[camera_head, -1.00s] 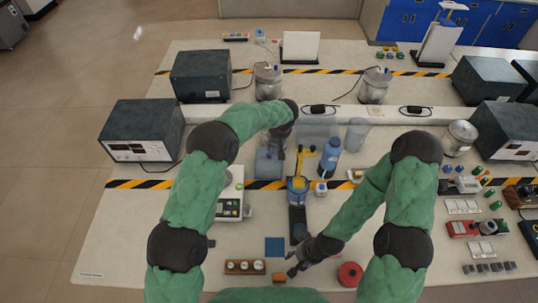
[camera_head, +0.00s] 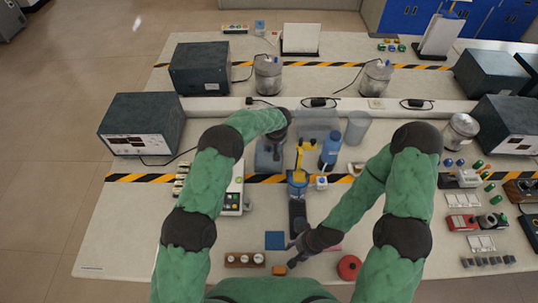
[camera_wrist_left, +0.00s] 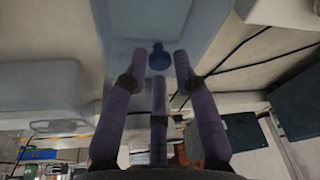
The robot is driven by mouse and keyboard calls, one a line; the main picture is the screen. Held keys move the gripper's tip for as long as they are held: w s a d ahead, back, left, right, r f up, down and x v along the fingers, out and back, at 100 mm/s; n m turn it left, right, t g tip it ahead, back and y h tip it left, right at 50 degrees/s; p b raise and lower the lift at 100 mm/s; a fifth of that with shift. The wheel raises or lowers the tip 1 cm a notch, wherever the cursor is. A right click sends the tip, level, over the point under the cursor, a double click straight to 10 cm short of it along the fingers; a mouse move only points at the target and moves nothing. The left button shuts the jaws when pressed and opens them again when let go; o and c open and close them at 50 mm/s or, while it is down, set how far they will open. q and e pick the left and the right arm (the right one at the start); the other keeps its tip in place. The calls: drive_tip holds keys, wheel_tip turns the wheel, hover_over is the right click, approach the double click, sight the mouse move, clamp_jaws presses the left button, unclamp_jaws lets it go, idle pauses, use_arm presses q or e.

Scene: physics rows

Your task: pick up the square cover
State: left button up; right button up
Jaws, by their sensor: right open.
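The square cover is a see-through blue-grey box (camera_head: 265,163) on the table, left of the yellow-and-blue device. It also fills the top of the left wrist view (camera_wrist_left: 205,22), where its round dark blue knob (camera_wrist_left: 160,58) shows. My left gripper (camera_head: 274,152) is over the cover, hiding part of it. In the left wrist view, its fingers (camera_wrist_left: 160,75) are spread around the knob with a gap at both sides, and nothing appears held. My right gripper (camera_head: 291,257) is open and empty, low over the front of the table near a small orange block (camera_head: 279,270).
A larger clear box (camera_head: 320,118) and a clear round cover (camera_head: 356,128) stand behind. The yellow-and-blue device (camera_head: 298,180) and a blue bottle (camera_head: 330,150) stand right of the cover. A switch box (camera_head: 233,200) is at front left. A blue pad (camera_head: 275,240) lies in front.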

use_arm(q)
drive_tip(key=shift+w+a+f, duration=0.1)
drive_tip(key=shift+a+f, duration=0.05)
drive_tip(key=shift+f, duration=0.55)
clamp_jaws()
drive_tip(key=shift+r, duration=0.15)
